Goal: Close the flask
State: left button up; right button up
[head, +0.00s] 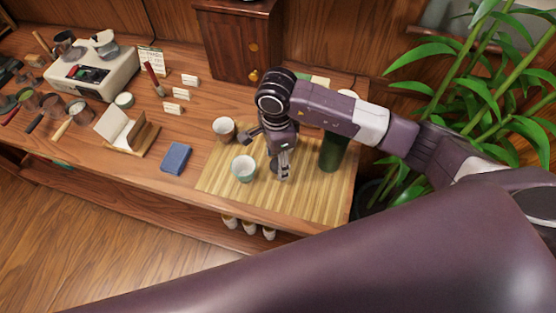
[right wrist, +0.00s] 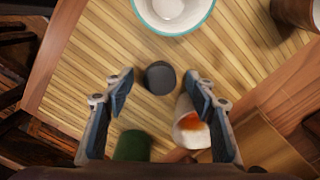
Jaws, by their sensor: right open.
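The dark green flask (head: 332,154) stands on the bamboo mat (head: 318,205), at its right side. My right arm covers its upper part, so I cannot see its mouth. In the right wrist view a blurred green shape (right wrist: 132,145), likely the flask, shows near the bottom. A small dark round piece (right wrist: 160,77), which looks like the flask's cap, is on the mat, apart from the flask. My right gripper (head: 284,174) is open and points down above it. In the right wrist view the piece lies between the two fingers (right wrist: 161,84), with a gap on each side. My left gripper is out of view.
A teal-rimmed cup (head: 243,170) and a brown cup (head: 224,127) stand left of the gripper. A white cup with orange contents (right wrist: 192,128) is close to one finger. A blue cloth (head: 175,158) lies left of the mat; a plant (head: 480,90) is at right.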

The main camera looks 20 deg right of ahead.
jog(key=shift+f, duration=0.3)
jog(key=c, duration=0.8)
jog(key=shift+o, duration=0.2)
jog(key=shift+r, duration=0.15)
notch_tip(320, 180, up, 11)
jog(key=b, duration=0.3)
pick_arm(q)
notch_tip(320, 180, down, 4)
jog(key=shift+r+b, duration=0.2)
jog(key=shift+b, duration=0.15)
pick_arm(e)
notch_tip(320, 180, up, 9)
send_over(277, 163)
jog(key=shift+s, duration=0.1)
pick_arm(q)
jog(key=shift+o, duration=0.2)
